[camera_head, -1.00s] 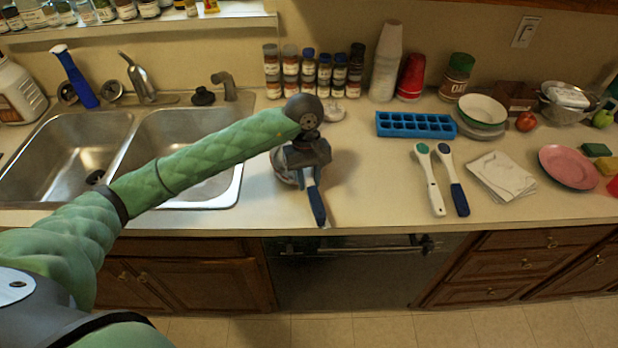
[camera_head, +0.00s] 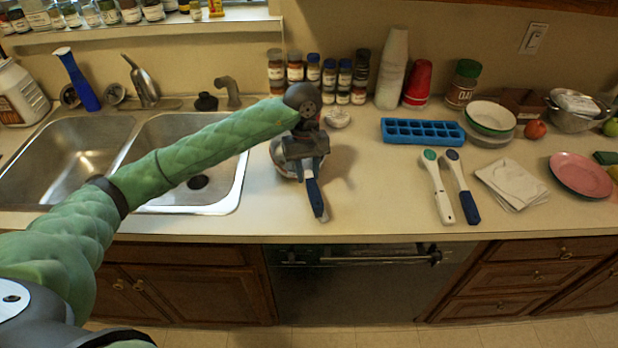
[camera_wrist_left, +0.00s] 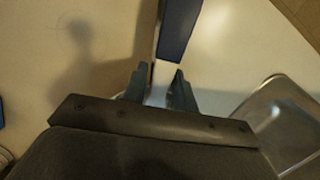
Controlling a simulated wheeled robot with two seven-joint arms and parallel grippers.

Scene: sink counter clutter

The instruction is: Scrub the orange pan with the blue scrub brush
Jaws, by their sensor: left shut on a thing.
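My left gripper (camera_head: 308,165) is shut on the white neck of a blue-handled scrub brush (camera_head: 315,197). The handle points toward the counter's front edge. The left wrist view shows the blue handle (camera_wrist_left: 179,28) running away from the grey fingers (camera_wrist_left: 158,88). The brush head is hidden under the gripper. A round pan-like thing (camera_head: 280,157) with a reddish rim sits below the gripper, mostly covered by it; I cannot tell whether the brush touches it. My right gripper is not in view.
The double sink (camera_head: 190,203) lies to the left. A blue ice tray (camera_head: 422,131), two more brushes with a white handle (camera_head: 440,195) and a blue handle (camera_head: 466,200), a white cloth (camera_head: 511,183) and a pink plate (camera_head: 580,175) lie right. Spice jars stand behind; counter right of the pan is clear.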

